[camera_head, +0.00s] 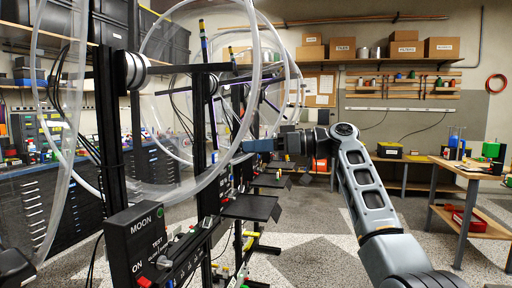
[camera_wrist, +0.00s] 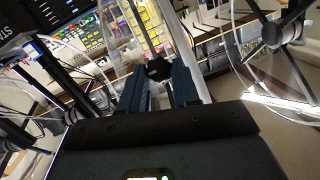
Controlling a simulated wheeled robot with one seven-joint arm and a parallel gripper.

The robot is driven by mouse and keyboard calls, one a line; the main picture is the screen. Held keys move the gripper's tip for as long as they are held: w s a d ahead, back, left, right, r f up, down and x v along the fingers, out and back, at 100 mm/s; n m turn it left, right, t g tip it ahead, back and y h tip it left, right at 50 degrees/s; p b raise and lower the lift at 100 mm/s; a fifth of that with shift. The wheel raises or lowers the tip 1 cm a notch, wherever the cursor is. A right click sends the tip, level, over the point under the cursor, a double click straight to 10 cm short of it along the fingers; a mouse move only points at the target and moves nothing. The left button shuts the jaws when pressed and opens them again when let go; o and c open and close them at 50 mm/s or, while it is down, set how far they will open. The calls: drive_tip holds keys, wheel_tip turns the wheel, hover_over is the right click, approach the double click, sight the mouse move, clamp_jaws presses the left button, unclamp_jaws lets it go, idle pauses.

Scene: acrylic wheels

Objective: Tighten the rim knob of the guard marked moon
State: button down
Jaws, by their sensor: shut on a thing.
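The black box marked MOON (camera_head: 138,250) stands at the front left, below a large clear ring guard (camera_head: 257,62). My gripper (camera_head: 246,146) reaches in from the right to the ring's lower right rim. In the wrist view, my gripper's two blue fingers (camera_wrist: 160,82) are on either side of a dark knob (camera_wrist: 158,68) and shut on it. The clear rim (camera_wrist: 190,48) passes just behind and beside the knob. In the head view the knob is hidden at the fingertips.
Other clear rings on black posts stand to the left and behind. A small dark shelf (camera_head: 253,207) sits below my gripper. A workbench (camera_head: 470,172) stands at the right, with open floor between. A red button (camera_head: 144,281) and switches are on the MOON box.

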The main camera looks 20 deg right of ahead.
drive_tip(key=shift+g+y, duration=0.3)
drive_tip(key=shift+g, duration=0.1)
drive_tip(key=shift+w+f, duration=0.1)
drive_tip(key=c, duration=0.8)
unclamp_jaws()
drive_tip(key=shift+d, duration=0.1)
drive_tip(key=shift+b+v, duration=0.65)
drive_tip(key=shift+v, duration=3.2)
